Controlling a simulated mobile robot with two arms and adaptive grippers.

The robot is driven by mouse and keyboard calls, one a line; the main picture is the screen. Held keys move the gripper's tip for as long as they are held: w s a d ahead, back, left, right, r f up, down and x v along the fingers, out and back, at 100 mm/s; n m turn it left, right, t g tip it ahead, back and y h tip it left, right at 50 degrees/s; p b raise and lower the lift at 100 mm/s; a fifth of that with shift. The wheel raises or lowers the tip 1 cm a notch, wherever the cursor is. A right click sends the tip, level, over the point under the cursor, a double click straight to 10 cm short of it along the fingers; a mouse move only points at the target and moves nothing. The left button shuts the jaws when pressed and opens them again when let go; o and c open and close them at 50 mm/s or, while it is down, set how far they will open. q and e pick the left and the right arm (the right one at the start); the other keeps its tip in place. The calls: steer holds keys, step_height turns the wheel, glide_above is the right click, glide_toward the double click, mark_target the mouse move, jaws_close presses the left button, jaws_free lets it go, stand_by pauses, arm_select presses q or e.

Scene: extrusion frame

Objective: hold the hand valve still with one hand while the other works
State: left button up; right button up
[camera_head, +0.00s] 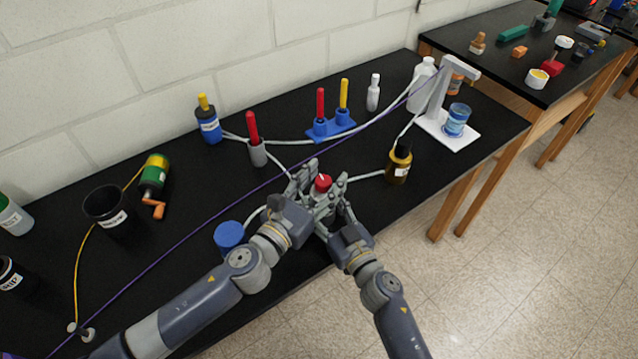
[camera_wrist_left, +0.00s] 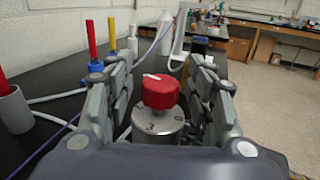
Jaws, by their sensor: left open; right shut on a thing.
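The hand valve has a red knob (camera_head: 322,183) with a white pointer mark, on a round silver body (camera_wrist_left: 156,125) with markings on its top. It stands upright near the front of the black bench. My left gripper (camera_head: 311,181) is open, its fingers on either side of the knob. In the left wrist view the knob sits between them, with gaps at both sides. My right gripper (camera_head: 333,207) comes in from the front right and is shut on the valve body, low down. Its exact contact is mostly hidden by the fingers.
Pale hoses run from the valve to an amber bottle (camera_head: 398,163) and a grey holder (camera_head: 258,153) with a red stick. A purple cord (camera_head: 200,228) crosses the bench. A blue-lidded container (camera_head: 229,236) stands close to my left arm. The bench's front edge is near.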

arm_select(q)
steer(key=v, duration=1.2)
steer(key=w+r+n+y, duration=0.1)
steer(key=w+r+n, duration=0.15)
steer(key=n, duration=0.75)
steer(key=w+r+n, duration=0.1)
steer(key=r+n, duration=0.3)
steer(key=n, duration=0.5)
steer(key=w+d+f+n+g, duration=0.1)
steer(key=w+d+f+n, duration=0.1)
steer(key=n, duration=0.3)
steer(key=w+d+f+n+g+y, duration=0.1)
steer(key=w+d+f+n, duration=0.1)
steer(key=n, duration=0.4)
steer(key=w+d+f+n+g, duration=0.1)
steer(key=w+d+f+n, duration=0.1)
steer(key=n, duration=0.4)
steer(key=shift+w+d+f+g+y, duration=0.15)
steer(key=shift+w+d+g+y, duration=0.05)
steer(key=shift+d+g+y, duration=0.1)
steer(key=shift+c, duration=0.3)
